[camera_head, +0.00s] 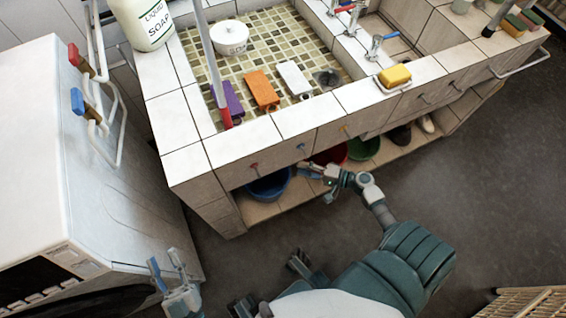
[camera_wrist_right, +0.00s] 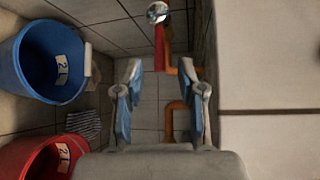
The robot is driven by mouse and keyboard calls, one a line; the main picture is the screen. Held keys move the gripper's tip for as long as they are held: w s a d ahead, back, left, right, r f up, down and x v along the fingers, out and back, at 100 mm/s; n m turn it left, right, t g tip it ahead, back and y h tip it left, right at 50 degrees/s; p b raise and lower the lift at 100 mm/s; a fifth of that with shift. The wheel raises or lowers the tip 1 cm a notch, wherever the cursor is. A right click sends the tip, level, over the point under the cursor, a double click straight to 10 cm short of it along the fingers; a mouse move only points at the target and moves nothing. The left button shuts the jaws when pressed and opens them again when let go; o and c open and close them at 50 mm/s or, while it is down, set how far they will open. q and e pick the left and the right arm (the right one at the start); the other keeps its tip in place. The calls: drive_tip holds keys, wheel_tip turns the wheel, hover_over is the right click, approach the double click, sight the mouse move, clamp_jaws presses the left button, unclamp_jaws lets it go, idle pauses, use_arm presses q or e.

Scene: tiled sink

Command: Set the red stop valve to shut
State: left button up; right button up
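A red lever (camera_head: 73,54) sits on a white pipe beside the white machine at upper left in the head view. A blue lever (camera_head: 77,101) is below it. In the right wrist view, a red upright part (camera_wrist_right: 159,46) with a round metal end joins orange piping under the sink; I cannot tell whether it is a valve handle. My right gripper (camera_wrist_right: 160,72) is open and empty, its fingers pointing toward that part, apart from it. In the head view the right gripper (camera_head: 311,171) is at the sink cabinet's open front. My left gripper (camera_head: 165,264) is open and empty at lower left.
A blue bucket (camera_wrist_right: 50,62) and a red bucket (camera_wrist_right: 45,155) stand left in the wrist view. A pale wall or panel (camera_wrist_right: 270,70) bounds the right. The tiled counter edge (camera_head: 300,130) is above the shelf.

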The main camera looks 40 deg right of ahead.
drive_tip(key=x, duration=0.4)
drive_tip(key=d+x, duration=0.1)
drive_tip(key=x, duration=0.2)
drive_tip(key=shift+w+f+b, duration=0.25)
drive_tip(key=shift+f+b, duration=0.05)
drive_tip(key=shift+b, duration=0.05)
drive_tip(key=shift+a+r, duration=0.2)
drive_tip(key=shift+a, duration=0.35)
drive_tip(key=c, duration=0.7)
use_arm(q)
drive_tip(key=shift+s+d+r+t, duration=0.3)
drive_tip(key=shift+s+r+t, duration=0.15)
drive_tip(key=shift+r+t, duration=0.35)
use_arm(e)
drive_tip(key=shift+d+f, duration=0.1)
drive_tip(key=shift+d, duration=0.2)
clamp_jaws()
